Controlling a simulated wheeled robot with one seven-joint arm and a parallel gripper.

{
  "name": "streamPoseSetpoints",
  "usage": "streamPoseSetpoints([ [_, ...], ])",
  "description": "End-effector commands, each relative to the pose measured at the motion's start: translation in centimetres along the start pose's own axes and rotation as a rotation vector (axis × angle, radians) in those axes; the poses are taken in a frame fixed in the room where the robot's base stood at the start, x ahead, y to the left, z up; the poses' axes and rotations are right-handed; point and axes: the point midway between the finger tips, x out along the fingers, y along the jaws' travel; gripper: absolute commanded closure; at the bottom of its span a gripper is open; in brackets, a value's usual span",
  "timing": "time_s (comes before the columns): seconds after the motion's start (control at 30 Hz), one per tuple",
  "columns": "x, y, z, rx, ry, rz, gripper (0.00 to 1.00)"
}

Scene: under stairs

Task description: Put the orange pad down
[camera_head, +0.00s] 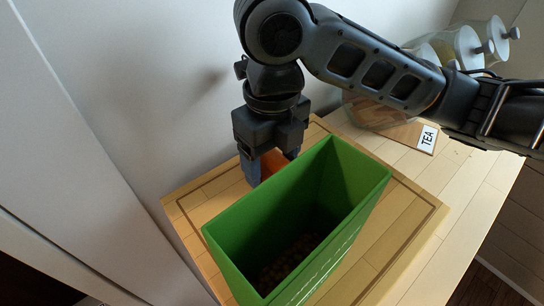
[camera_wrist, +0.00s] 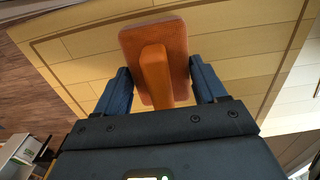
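The orange pad (camera_wrist: 178,37) is a flat rounded rectangle with a raised orange handle (camera_wrist: 155,75) along its middle. In the wrist view it lies ahead of and between the fingers of my gripper (camera_wrist: 162,78), over the wooden board. The box hides the rest. I cannot tell for certain whether the pad rests on the board.
A deep green box (camera_head: 222,240) with dark contents stands in front of my gripper on the wooden board (camera_head: 190,205). Glass jars (camera_head: 462,45) and a TEA label (camera_head: 427,139) are at the back right. A white wall is close behind and left of my gripper.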

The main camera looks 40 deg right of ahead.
Motion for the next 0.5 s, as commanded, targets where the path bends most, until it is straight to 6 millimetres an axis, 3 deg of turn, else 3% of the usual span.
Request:
streamPoseSetpoints([
  [0.23, -0.05, 0.00, 0.00, 0.000, 0.000, 0.000, 0.06],
  [0.5, -0.25, 0.00, 0.00, 0.000, 0.000, 0.000, 0.06],
])
